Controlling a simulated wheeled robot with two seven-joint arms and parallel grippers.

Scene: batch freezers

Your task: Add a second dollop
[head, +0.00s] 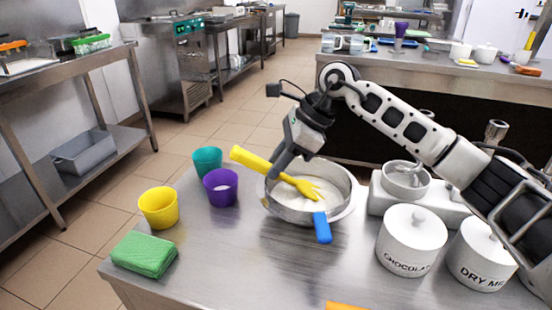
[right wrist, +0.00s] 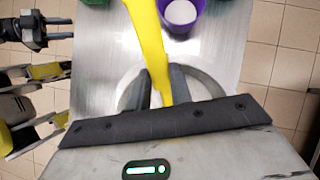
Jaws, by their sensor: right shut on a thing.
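My right gripper (head: 281,166) is shut on a yellow utensil (head: 249,159), which also shows between the fingers in the right wrist view (right wrist: 150,40). The utensil slants across the metal bowl (head: 283,212), its notched head over or in the white contents (head: 292,202); contact is unclear. A purple cup (head: 220,187) stands left of the bowl with something white inside, clearer in the right wrist view (right wrist: 181,14). A teal cup (head: 207,161) and a yellow cup (head: 158,207) stand nearby. My left gripper (right wrist: 66,28) appears open and empty at the wrist view's upper left.
A blue handle (head: 322,228) sticks out at the bowl's front. A folded green cloth (head: 145,254) lies at the table's left corner. A scale with a small bowl (head: 406,181) and two lidded white canisters (head: 411,242) stand right. The table's front middle is mostly clear.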

